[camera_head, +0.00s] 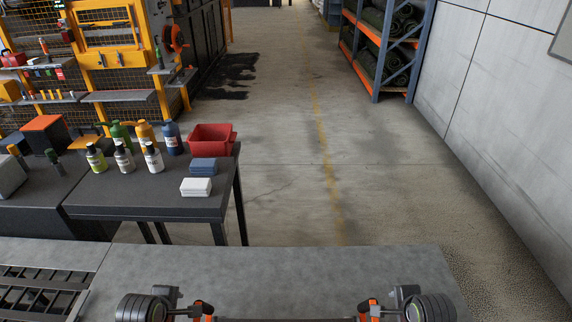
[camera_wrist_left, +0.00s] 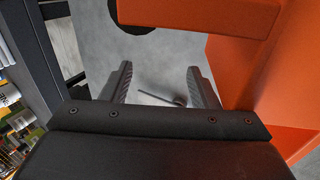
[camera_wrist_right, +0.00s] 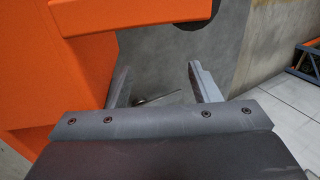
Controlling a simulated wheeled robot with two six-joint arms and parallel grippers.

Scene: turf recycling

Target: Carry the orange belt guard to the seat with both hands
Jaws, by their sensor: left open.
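The orange belt guard shows close up as a broad orange body with a projecting bar. In the left wrist view (camera_wrist_left: 265,75) it fills the right side and top; in the right wrist view (camera_wrist_right: 60,75) it fills the left side and top. My left gripper (camera_wrist_left: 160,70) is open, its fingers apart below the orange bar, with grey surface visible between them. My right gripper (camera_wrist_right: 157,70) is also open, beside the orange body and below its bar. I cannot tell whether either touches it. The head view does not clearly show the guard, and I cannot identify the seat.
A grey slab (camera_head: 270,268) spans the near foreground. A dark table (camera_head: 150,205) at left holds bottles, a red bin (camera_head: 211,139) and small boxes. A shelving rack (camera_head: 385,50) stands back right by a wall. The middle floor is clear.

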